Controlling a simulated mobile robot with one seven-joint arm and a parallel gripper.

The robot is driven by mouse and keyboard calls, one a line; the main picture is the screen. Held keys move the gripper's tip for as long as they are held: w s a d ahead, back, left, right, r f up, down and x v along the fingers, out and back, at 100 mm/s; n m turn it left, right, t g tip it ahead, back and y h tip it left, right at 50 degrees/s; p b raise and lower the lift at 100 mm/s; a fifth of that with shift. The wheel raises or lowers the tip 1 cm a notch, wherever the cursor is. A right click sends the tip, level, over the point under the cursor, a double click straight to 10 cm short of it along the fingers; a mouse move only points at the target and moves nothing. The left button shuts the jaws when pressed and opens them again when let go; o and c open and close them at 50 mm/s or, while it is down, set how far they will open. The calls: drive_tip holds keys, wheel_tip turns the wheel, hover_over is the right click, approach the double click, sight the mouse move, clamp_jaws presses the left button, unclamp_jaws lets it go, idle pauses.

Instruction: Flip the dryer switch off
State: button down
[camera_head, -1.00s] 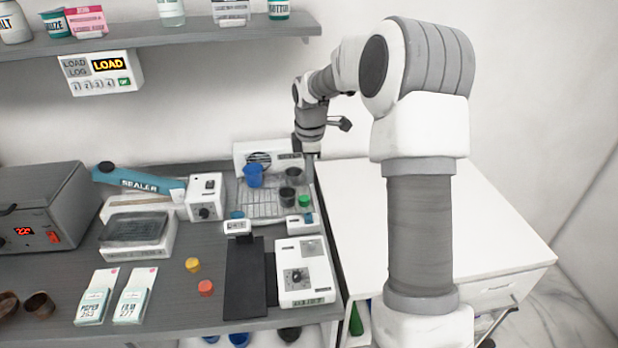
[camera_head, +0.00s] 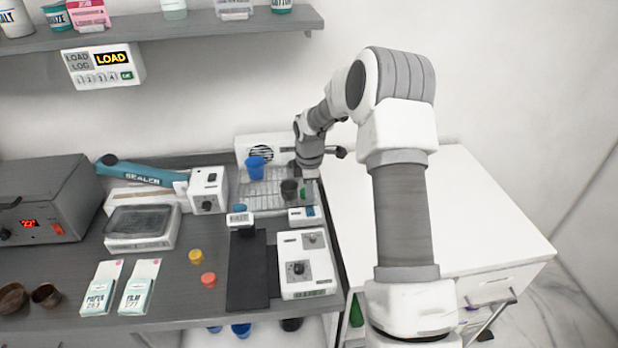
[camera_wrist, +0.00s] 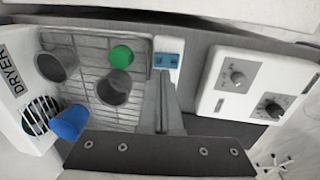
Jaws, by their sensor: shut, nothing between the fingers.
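The dryer (camera_head: 286,143) is a white box with a round fan grille at the back of the bench. In the wrist view its labelled end (camera_wrist: 14,105) is at the left, and a wire rack (camera_wrist: 82,112) extends from it. A small white switch box (camera_wrist: 167,43) with a blue rocker (camera_wrist: 166,60) sits at the rack's edge; it also shows in the head view (camera_head: 297,216). My gripper (camera_wrist: 162,76) is shut and empty, its tips just below the rocker in the wrist view. I cannot tell whether they touch it. In the head view my gripper (camera_head: 311,177) is above the rack's right side.
A blue cup (camera_wrist: 69,122), two dark cups (camera_wrist: 114,87) and a green cap (camera_wrist: 121,56) stand on the rack. A white box with knobs (camera_head: 306,264) lies in front. A white cabinet top (camera_head: 460,210) at the right is clear.

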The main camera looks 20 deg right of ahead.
sight(308, 207)
drive_tip(key=shift+w+f, duration=0.15)
drive_tip(key=shift+f, duration=0.7)
drive_tip(key=shift+w+f, duration=0.1)
drive_tip(key=shift+f, duration=0.75)
drive_tip(key=shift+f, duration=0.1)
